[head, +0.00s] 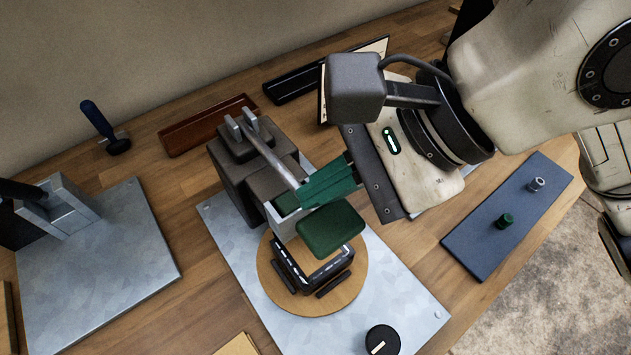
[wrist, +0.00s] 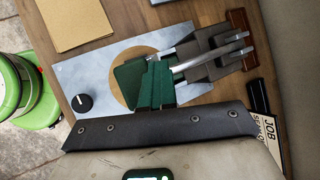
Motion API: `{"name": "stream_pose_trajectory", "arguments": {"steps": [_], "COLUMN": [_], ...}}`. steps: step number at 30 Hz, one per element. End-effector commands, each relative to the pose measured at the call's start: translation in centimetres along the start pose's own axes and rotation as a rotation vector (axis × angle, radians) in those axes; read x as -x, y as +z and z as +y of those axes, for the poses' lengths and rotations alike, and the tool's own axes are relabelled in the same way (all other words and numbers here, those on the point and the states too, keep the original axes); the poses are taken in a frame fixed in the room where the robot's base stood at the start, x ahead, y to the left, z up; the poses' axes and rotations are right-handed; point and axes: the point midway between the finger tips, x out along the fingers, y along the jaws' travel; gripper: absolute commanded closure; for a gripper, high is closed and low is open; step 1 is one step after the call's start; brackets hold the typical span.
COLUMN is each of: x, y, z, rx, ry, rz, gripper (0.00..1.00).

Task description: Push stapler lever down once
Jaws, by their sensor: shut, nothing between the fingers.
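The stapler-like machine (head: 235,165) has a dark brown block body, a silver lever arm (head: 275,155) and a dark green pad (head: 330,230) at its front end. The pad sits raised above a black frame (head: 312,270) on a round wooden disc (head: 262,280). In the wrist view the green pad (wrist: 130,74) is left of my fingers and the silver arm (wrist: 208,60) to their right. My gripper (head: 305,193), with green fingers, is shut and empty, close beside the arm and pad. It also shows in the wrist view (wrist: 158,62). I cannot tell whether it touches them.
A metal plate (head: 405,290) carries the machine and a black knob (head: 382,340). A blue-grey board with two pegs (head: 470,225) lies right. Another metal plate (head: 120,260) with a clamp-like block (head: 70,205) stands left. A brown tray (head: 205,125) and black tray (head: 292,82) lie behind.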

Motion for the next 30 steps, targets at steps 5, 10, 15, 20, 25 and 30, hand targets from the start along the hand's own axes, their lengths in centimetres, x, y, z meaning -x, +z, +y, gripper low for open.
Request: {"name": "stream_pose_trajectory", "arguments": {"steps": [5, 10, 15, 20, 25, 30], "x": [-0.13, -0.11, -0.11, -0.11, 0.13, 0.74], "y": [-0.09, -0.07, -0.07, -0.07, 0.09, 0.51], "z": [0.14, 0.14, 0.15, 0.15, -0.02, -0.46], "rx": [0.0, 0.0, 0.001, 0.001, 0.001, 0.002], "ry": [0.002, 0.003, 0.003, 0.003, 0.003, 0.003], "rz": [0.001, 0.001, 0.001, 0.001, 0.001, 0.003], "gripper": [1.0, 1.0, 1.0, 1.0, 1.0, 1.0]}}
